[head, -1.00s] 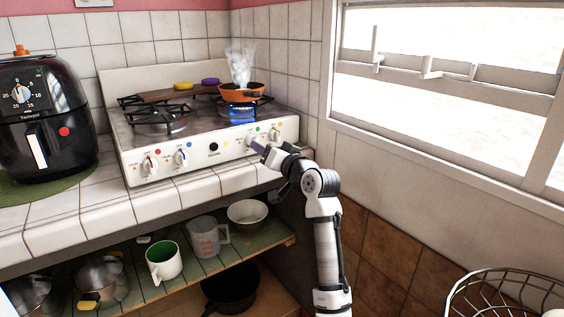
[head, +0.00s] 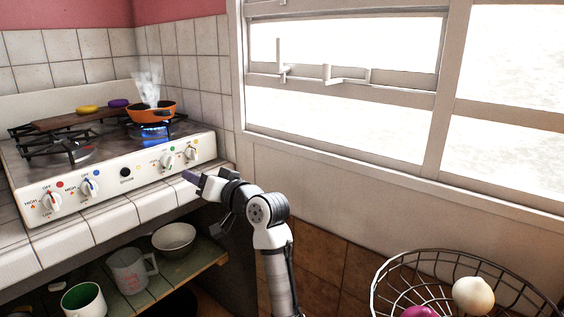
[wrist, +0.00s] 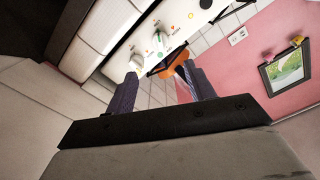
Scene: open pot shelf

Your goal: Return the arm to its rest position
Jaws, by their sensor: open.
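My gripper (head: 190,178) is in front of the right end of the stove's front panel in the head view, apart from the knobs. In the wrist view its two dark fingers (wrist: 160,90) are spread with nothing between them. The white stove (head: 110,175) has a row of knobs. An orange pan (head: 152,112) stands on its back right burner, over a blue flame (head: 154,134), with steam rising. The pan also shows partly in the wrist view (wrist: 182,77), tilted by the camera's angle.
Below the counter, an open green shelf (head: 205,262) holds a white bowl (head: 174,238), a clear measuring cup (head: 130,270) and a green-lined mug (head: 84,301). A wire basket (head: 385,277) with round produce stands at lower right. A window (head: 350,130) fills the right wall.

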